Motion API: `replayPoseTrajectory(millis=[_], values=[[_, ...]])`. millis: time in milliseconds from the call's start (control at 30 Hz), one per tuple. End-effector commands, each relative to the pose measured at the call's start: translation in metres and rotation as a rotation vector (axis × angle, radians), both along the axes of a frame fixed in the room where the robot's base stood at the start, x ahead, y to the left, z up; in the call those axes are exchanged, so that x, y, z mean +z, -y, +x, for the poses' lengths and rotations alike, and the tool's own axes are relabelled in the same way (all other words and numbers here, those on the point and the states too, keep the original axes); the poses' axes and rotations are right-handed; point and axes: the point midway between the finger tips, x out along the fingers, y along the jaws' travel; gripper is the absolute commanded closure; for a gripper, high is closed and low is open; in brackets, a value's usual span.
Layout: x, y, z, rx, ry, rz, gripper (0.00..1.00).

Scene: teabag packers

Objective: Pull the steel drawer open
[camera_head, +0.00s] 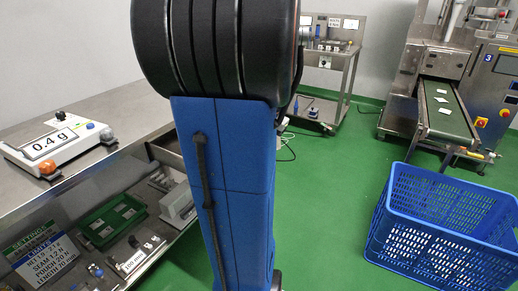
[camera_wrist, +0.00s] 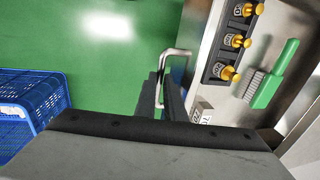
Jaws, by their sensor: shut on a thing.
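In the wrist view, a bent metal handle (camera_wrist: 178,53) stands out from the steel front edge of what looks like the drawer (camera_wrist: 209,50). The dark fingers of my gripper (camera_wrist: 168,88) are shut on the handle. The drawer seems to stand at least partly open, as its inside shows from above with things in it. In the head view, my blue arm hides most of the drawer and all of my gripper. Only a bit of an opening under the bench top (camera_head: 165,152) shows at the arm's left.
A black rack (camera_wrist: 231,42) with brass-topped pieces and a green brush (camera_wrist: 277,76) lie in the drawer. A scale (camera_head: 52,143) stands on the bench. A blue crate (camera_head: 440,220) stands on the green floor at right, before a conveyor (camera_head: 447,112). Floor between is clear.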

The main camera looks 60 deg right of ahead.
Motion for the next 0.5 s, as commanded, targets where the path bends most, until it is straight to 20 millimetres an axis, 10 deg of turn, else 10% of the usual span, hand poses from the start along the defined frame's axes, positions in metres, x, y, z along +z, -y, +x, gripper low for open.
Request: replayPoseTrajectory(millis=[100, 200, 500], values=[[0.0013, 0.0011, 0.0004, -0.001, 0.001, -0.004, 1.0], [0.0011, 0.001, 0.0004, -0.001, 0.001, -0.003, 0.72], [0.0015, 0.0006, 0.0001, 0.0, 0.001, -0.002, 0.72]])
